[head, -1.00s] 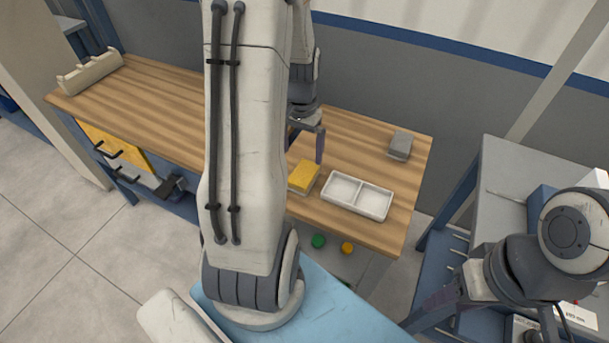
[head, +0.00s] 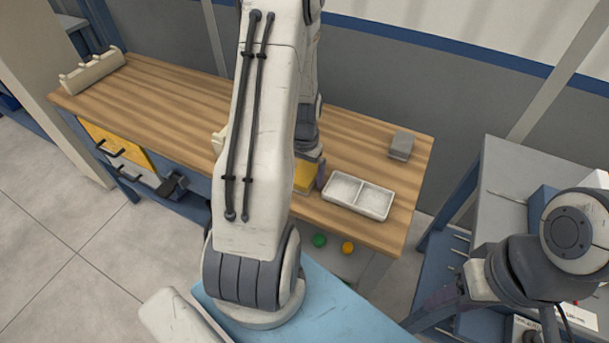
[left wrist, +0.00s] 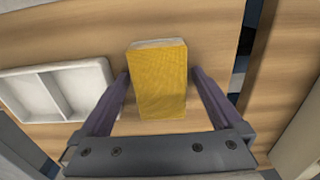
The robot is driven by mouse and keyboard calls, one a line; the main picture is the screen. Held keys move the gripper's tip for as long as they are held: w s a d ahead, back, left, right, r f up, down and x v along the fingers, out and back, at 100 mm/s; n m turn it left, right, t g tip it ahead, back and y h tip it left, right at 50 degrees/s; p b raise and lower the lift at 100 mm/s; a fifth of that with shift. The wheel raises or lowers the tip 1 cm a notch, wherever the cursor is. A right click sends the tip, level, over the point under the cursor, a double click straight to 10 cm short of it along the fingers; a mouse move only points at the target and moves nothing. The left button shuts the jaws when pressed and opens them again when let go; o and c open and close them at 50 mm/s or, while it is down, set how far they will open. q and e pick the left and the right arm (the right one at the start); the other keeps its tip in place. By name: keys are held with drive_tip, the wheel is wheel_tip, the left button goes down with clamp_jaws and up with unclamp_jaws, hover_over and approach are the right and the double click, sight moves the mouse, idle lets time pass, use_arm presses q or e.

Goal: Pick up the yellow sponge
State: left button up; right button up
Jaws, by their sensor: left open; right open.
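The yellow sponge (head: 304,178) lies on the wooden table beside a white two-part tray (head: 358,196). My left arm hides part of it in the head view. In the left wrist view the sponge (left wrist: 158,85) is a yellow block with a pale end, and the tray (left wrist: 98,68) is to its left. My left gripper (left wrist: 160,76) is open, with one finger on each side of the sponge and small gaps between. It also shows in the head view (head: 312,172), over the sponge. My right gripper (head: 432,307) is open and empty at the lower right, away from the table.
A grey block (head: 401,146) lies at the table's right end. A pale rack (head: 91,72) stands at its far left. A green ball (head: 319,240) and an orange ball (head: 348,248) are below the front edge. A grey bench (head: 510,185) stands at the right.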

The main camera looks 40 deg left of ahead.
sight(309, 174)
use_arm(q)
drive_tip(key=c, duration=1.3)
drive_tip(key=shift+o, duration=0.2)
drive_tip(key=shift+r, duration=0.55)
drive_tip(key=r, duration=0.2)
drive_tip(key=d+r, duration=0.1)
drive_tip(key=shift+w+r, duration=0.25)
drive_tip(key=shift+r, duration=0.1)
drive_tip(key=w+d+r, duration=0.3)
drive_tip(key=d+r, duration=0.3)
drive_tip(key=d, duration=0.4)
drive_tip(key=shift+r+b, duration=0.15)
drive_tip(key=shift+b, duration=0.3)
